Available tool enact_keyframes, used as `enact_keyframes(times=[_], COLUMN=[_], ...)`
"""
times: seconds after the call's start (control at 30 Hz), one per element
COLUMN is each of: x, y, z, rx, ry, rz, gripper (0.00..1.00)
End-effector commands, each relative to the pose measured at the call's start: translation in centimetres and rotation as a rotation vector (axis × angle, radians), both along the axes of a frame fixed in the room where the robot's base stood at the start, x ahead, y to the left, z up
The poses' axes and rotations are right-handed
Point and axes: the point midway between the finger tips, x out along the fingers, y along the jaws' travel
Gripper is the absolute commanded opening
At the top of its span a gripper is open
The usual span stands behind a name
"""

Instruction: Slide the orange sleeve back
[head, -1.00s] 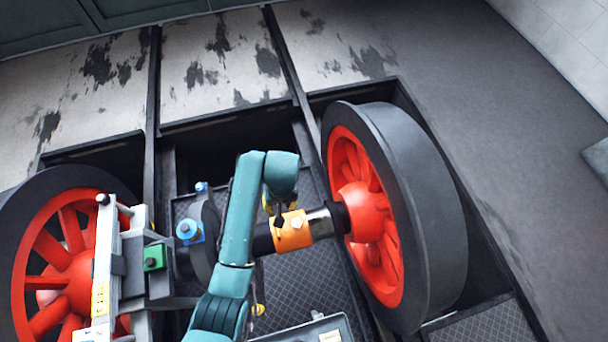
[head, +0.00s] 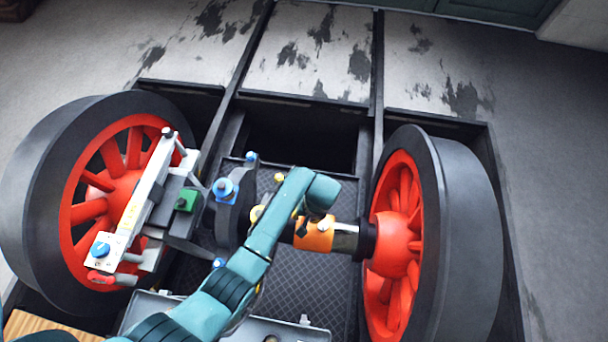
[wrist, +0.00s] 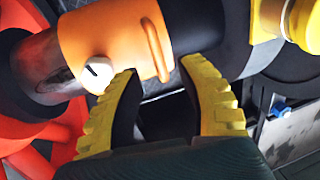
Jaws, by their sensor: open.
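The orange sleeve (head: 315,235) sits around the axle between the two red-spoked wheels, close to the right wheel. In the wrist view the orange sleeve (wrist: 105,45) carries a white slotted knob (wrist: 97,72) and a raised orange handle-like rib (wrist: 155,48). My gripper (wrist: 157,78) is open, its yellow-padded fingertips just below the sleeve with the rib's lower end near the gap between them. I cannot tell whether either finger touches it. In the head view my arm hides the gripper and part of the axle. A bare metal stretch of axle (head: 346,240) shows right of the sleeve.
The right wheel (head: 398,240) and left wheel (head: 105,205) flank the axle. A grey measuring frame (head: 150,195) with a green block (head: 187,200) stands by the left wheel. A grey tray (head: 290,330) lies in front. A yellow part (wrist: 300,22) is near the gripper's right.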

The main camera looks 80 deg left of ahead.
Motion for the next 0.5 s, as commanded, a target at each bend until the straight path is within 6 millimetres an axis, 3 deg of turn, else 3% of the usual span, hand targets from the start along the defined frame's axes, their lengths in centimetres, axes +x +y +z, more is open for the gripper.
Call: enact_keyframes(times=[0.03,0.13,0.47,0.5], x=[-0.2,-0.3,-0.4,-0.4], y=[0.1,0.2,0.2,0.2], z=[-1.3,-2.1,-2.4,-2.4], rx=[-0.001,0.002,0.001,0.001], ry=[0.0,-0.002,-0.001,-0.001], rz=[0.001,0.001,0.0,0.0], gripper=[0.39,0.39,0.41,0.33])
